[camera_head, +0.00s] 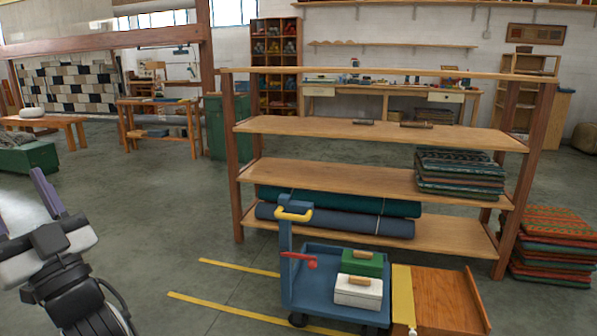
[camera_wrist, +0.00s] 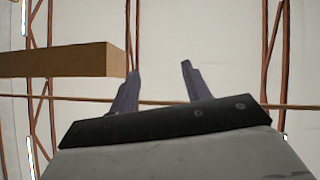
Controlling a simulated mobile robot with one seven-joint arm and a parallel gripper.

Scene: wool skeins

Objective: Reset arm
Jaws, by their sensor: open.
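My gripper (camera_head: 46,192) is at the left of the head view, raised over the grey floor with its two purple-grey fingers pointing up. The fingers are apart with nothing between them. In the wrist view my gripper (camera_wrist: 158,80) is also open and empty, and the fingers point toward the pale ceiling with its reddish-brown beams. No object touches the gripper.
A wooden shelf rack (camera_head: 375,180) holds folded textiles and rolls. A blue cart (camera_head: 337,306) carries a green box (camera_head: 362,263) and a white box (camera_head: 358,291). A wooden ramp (camera_head: 448,300) lies beside it. Patterned textiles (camera_head: 553,245) are stacked right. Floor between gripper and rack is clear.

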